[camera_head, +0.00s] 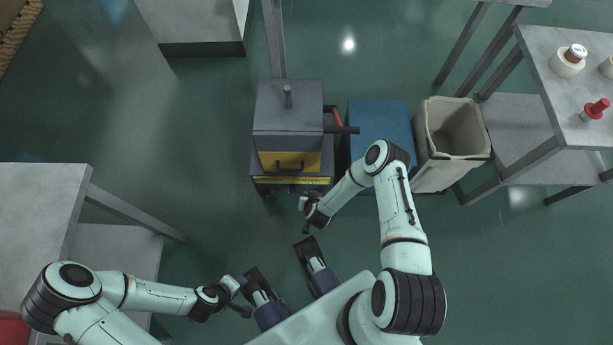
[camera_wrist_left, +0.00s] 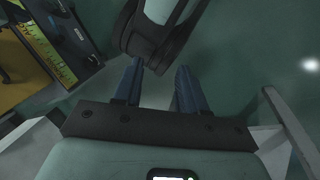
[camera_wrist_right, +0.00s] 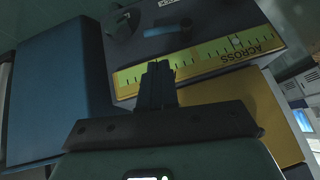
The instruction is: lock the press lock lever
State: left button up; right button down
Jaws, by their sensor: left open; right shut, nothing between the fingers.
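The press (camera_head: 288,105) is a grey box with a yellow front panel and a dark handle. On its right side are a red lever (camera_head: 337,116) and a dark bar (camera_head: 343,130); I cannot tell which part is the lock lever. My right gripper (camera_head: 304,204) is shut and empty, just in front of the press's lower right. In the right wrist view its closed fingers (camera_wrist_right: 157,82) overlap the yellow scale strip (camera_wrist_right: 205,58), beside a dark panel with a knob and a blue bar. My left gripper (camera_head: 242,296) is open and empty, well apart from the press.
A blue box (camera_head: 380,125) and a beige bin (camera_head: 450,135) stand right of the press. A grey table (camera_head: 590,95) at right holds white rolls and a red-handled item. Another grey table (camera_head: 40,200) is at left. The floor left of the press is clear.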

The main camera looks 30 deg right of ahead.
aim_at(302, 192)
pick_arm(q)
jog(key=w+a+f+t+y+b, duration=0.1)
jog(key=w+a+f+t+b, duration=0.1)
jog(key=w, duration=0.4)
jog(key=shift+w+a+f+n+b, duration=0.25)
jog(key=shift+a+f+b, duration=0.35)
jog(key=shift+f+b, duration=0.5)
pick_arm(e)
jog(key=x, duration=0.9)
jog(key=shift+w+f, duration=0.15)
jog(key=shift+f, duration=0.1)
pick_arm(q)
jog(key=shift+f, duration=0.2)
jog(key=shift+w+a+f, duration=0.1)
jog(key=shift+f, duration=0.15)
pick_arm(e)
jog(key=shift+d+f+y, duration=0.1)
jog(key=shift+f+y, duration=0.05)
jog(key=shift+y, duration=0.15)
